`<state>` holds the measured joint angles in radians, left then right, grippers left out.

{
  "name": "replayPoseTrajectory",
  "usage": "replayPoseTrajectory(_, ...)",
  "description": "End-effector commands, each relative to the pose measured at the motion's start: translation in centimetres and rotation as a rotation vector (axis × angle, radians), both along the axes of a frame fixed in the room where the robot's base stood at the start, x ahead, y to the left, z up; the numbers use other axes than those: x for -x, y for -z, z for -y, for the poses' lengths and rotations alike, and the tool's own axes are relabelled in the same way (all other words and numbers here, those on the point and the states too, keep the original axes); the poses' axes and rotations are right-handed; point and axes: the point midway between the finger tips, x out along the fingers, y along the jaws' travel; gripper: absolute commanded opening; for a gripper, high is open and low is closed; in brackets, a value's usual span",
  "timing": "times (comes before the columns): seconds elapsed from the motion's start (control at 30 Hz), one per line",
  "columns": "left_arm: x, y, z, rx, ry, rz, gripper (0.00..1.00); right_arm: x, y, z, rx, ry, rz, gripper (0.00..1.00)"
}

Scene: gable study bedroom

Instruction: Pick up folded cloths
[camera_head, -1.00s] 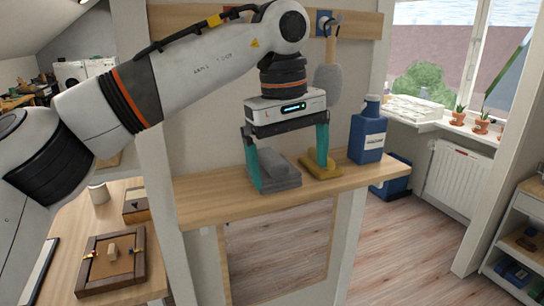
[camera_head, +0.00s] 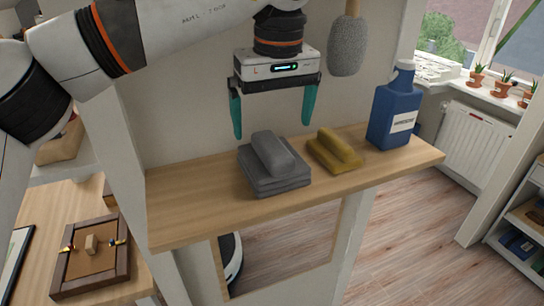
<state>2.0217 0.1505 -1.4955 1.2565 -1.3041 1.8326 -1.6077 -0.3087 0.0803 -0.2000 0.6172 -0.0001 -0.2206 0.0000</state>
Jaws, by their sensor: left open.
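A stack of grey folded cloths (camera_head: 262,182) lies on the wooden shelf, with a rolled grey piece on top. A yellow folded cloth (camera_head: 322,152) with a rolled top lies just to its right. My left gripper (camera_head: 273,128) is open and empty, its two teal fingers pointing down. In the picture it shows above and behind the grey stack, and its fingertips look clear of the cloths. My right gripper does not show.
The wooden shelf (camera_head: 190,207) is bare at its left end. A blue labelled bottle (camera_head: 397,112) stands right of the yellow cloth. A grey fuzzy brush (camera_head: 347,45) hangs above. A wooden framed board (camera_head: 92,260) lies on a lower surface at left.

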Motion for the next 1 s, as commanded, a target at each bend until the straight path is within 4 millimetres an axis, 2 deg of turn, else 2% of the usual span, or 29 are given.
replayPoseTrajectory(0.17, -0.3, 1.9, -0.1, 0.001, -0.002, 0.000, 1.00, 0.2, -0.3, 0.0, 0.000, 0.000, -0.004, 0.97)
replayPoseTrajectory(0.33, -0.1, 3.2, -0.2, 0.000, 0.000, -0.001, 1.00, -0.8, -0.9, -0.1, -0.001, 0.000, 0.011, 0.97)
replayPoseTrajectory(0.6, -0.1, 6.9, -0.4, 0.001, -0.002, 0.000, 1.00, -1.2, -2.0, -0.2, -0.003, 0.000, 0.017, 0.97)
replayPoseTrajectory(0.87, -0.1, 7.5, -0.4, 0.002, -0.002, 0.001, 1.00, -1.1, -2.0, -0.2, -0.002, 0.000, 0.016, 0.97)
replayPoseTrajectory(0.9, -0.1, 7.5, -0.4, 0.002, -0.002, 0.001, 0.98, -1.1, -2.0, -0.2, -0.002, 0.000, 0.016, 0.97)
replayPoseTrajectory(1.0, -0.1, 7.4, -0.3, 0.002, -0.002, 0.001, 0.82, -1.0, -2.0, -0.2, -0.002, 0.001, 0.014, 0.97)
